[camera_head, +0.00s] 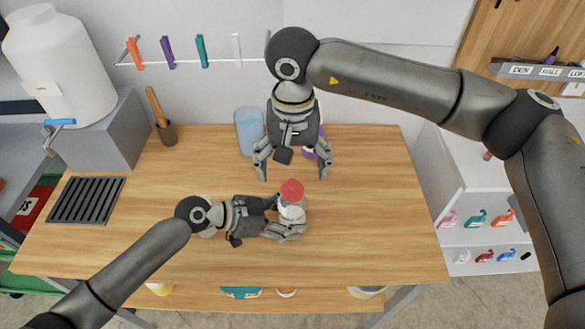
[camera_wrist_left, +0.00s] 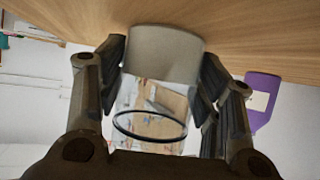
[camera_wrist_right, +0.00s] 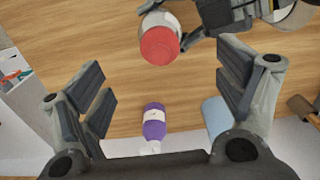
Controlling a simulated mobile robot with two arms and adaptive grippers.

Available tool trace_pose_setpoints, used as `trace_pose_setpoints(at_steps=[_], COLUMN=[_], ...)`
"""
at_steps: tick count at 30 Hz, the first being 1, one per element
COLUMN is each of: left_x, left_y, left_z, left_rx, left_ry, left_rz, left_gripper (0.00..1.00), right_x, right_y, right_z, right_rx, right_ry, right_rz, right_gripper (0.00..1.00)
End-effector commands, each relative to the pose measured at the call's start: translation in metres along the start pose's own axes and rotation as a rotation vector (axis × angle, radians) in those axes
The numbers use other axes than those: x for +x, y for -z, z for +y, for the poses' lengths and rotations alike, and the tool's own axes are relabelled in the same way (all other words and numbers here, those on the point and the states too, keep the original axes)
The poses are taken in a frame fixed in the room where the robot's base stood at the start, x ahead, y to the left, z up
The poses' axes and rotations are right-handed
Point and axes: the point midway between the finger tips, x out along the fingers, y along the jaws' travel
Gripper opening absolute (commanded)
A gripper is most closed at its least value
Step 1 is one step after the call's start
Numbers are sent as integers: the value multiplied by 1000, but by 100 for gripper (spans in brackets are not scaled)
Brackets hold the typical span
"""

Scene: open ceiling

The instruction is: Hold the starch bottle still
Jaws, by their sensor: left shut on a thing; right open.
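The starch bottle, a pale bottle with a red cap (camera_head: 291,190), stands upright on the wooden table. My left gripper (camera_head: 288,218) is shut around its body from the left. In the left wrist view a pale grey cylindrical body (camera_wrist_left: 165,55) fills the space between the fingers; I cannot read a label there. In the right wrist view the red cap (camera_wrist_right: 160,45) shows with the left fingers beside it. My right gripper (camera_head: 293,172) is open and empty, pointing down just behind the bottle, apart from it.
A purple bottle (camera_wrist_right: 154,125) and a light blue container (camera_head: 249,130) stand at the back of the table (camera_head: 375,200). The table's right side is clear.

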Motion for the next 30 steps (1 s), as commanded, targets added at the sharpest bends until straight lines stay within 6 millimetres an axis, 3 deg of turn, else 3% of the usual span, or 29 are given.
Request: trace_pose_setpoints(at_steps=[8, 9, 15, 25, 30], left_x=[0, 0, 0, -1, -18], left_y=[0, 0, 0, 0, -1], left_z=[0, 0, 0, 0, -1], left_rx=[0, 0, 0, 0, 1], left_ry=[0, 0, 0, 0, 2], left_rz=[1, 1, 0, 0, -2], left_gripper=[47, 63, 85, 85, 85], right_x=[-2, -2, -2, -2, -2], right_y=[0, 0, 0, 0, 0], right_z=[0, 0, 0, 0, 0], right_rx=[0, 0, 0, 0, 0], right_ry=[0, 0, 0, 0, 0], right_rz=[0, 0, 0, 0, 0], right_gripper=[88, 88, 88, 88, 88])
